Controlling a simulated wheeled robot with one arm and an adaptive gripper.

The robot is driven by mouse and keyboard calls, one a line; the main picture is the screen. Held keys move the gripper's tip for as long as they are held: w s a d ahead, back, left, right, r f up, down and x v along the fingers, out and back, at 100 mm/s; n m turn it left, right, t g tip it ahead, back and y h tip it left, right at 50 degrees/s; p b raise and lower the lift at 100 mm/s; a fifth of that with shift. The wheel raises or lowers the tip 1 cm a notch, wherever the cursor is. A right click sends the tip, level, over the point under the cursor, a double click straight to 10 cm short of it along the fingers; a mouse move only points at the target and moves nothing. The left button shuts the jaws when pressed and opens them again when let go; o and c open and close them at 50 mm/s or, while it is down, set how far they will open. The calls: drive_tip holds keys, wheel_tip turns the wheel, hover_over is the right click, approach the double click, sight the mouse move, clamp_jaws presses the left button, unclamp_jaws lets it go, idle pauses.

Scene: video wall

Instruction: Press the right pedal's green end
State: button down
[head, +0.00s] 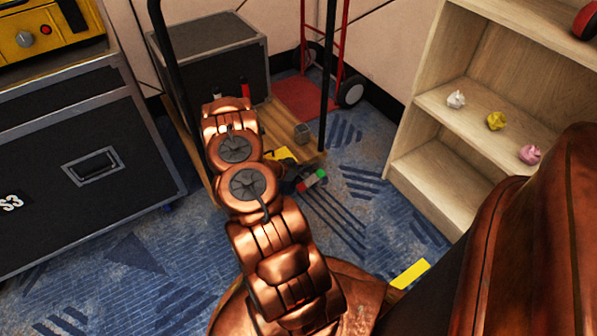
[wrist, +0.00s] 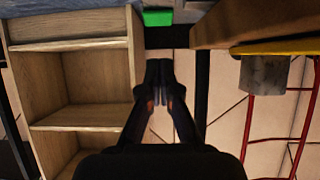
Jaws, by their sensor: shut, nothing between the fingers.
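A small pedal with a green end (head: 321,174) and a red end (head: 304,186) is low near the floor, just right of my copper arm in the head view. Only one pedal shows clearly; anything behind the arm is hidden. In the wrist view, which appears upside down, the green end (wrist: 157,18) is at the top edge, in line with my fingertips and apart from them in the picture. My gripper (wrist: 158,63) is shut and empty. In the head view a dark shape beside the pedal may be my gripper, but I cannot tell.
A wooden shelf (head: 430,165) with crumpled papers stands at right. A wooden platform (head: 304,152) bears a grey cube (head: 302,133) and black posts. A red hand truck (head: 340,50) and dark cases (head: 85,150) stand behind and left. Blue carpet is clear between platform and shelf.

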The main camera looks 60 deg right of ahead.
sight(320, 172)
drive_tip(key=d+f, duration=0.1)
drive_tip(key=s+d+f+b, duration=0.1)
drive_tip(key=f, duration=0.1)
drive_tip(key=d+f+b, duration=0.1)
drive_tip(key=shift+s+f, duration=0.2)
drive_tip(key=shift+s, duration=0.15)
drive_tip(key=shift+d+f+b, duration=0.1)
drive_tip(key=shift+f+b, duration=0.2)
drive_tip(key=shift+f, duration=0.15)
drive_tip(key=shift+r+p, duration=0.1)
drive_tip(key=shift+p, duration=0.35)
